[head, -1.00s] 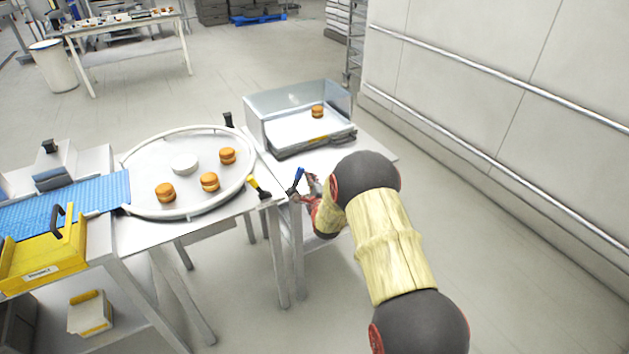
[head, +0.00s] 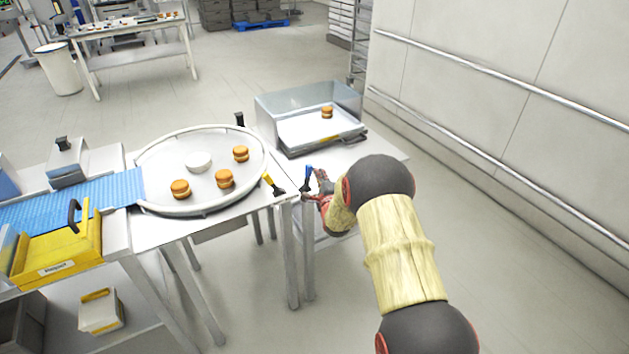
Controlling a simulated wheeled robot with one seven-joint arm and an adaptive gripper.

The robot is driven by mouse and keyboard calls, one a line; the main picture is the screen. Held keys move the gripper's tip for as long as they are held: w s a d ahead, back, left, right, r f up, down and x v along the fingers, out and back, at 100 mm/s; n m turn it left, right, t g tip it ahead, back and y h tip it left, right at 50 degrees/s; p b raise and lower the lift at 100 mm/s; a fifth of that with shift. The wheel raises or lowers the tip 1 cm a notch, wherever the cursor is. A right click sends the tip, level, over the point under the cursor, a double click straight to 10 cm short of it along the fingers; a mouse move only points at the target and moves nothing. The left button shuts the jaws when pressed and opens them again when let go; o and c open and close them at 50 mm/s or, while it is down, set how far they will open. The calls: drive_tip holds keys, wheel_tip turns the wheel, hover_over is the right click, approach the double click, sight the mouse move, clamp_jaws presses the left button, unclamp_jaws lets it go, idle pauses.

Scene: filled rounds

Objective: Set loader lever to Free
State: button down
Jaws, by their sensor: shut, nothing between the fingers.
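A lever with a blue handle (head: 308,171) stands at the near left corner of the right-hand table, below the clear-walled loader box (head: 300,101). A lever with a yellow handle (head: 268,180) stands to its left, by the round table's edge, and leans to the upper left. My gripper (head: 312,194) is shut and empty, right beside the blue lever at its lower right. I cannot tell whether it touches the lever. Any position labels on the levers are too small to read. My arm comes in from the lower right.
The round white turntable (head: 215,206) carries several filled rounds and a white cup (head: 199,162). One round (head: 327,112) lies in the loader box. A wall with rails (head: 480,90) bounds the right; the floor between is clear.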

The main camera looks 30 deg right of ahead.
sight(306, 176)
drive_tip(key=shift+a+r+b, duration=0.25)
drive_tip(key=shift+a+b, duration=0.05)
drive_tip(key=shift+a, duration=0.4)
drive_tip(key=shift+a+r+b, duration=0.2)
drive_tip(key=shift+a+b, duration=0.05)
drive_tip(key=shift+a, duration=0.4)
drive_tip(key=shift+s+a+r+b, duration=0.1)
drive_tip(key=shift+a+b, duration=0.7)
drive_tip(key=shift+a, duration=0.65)
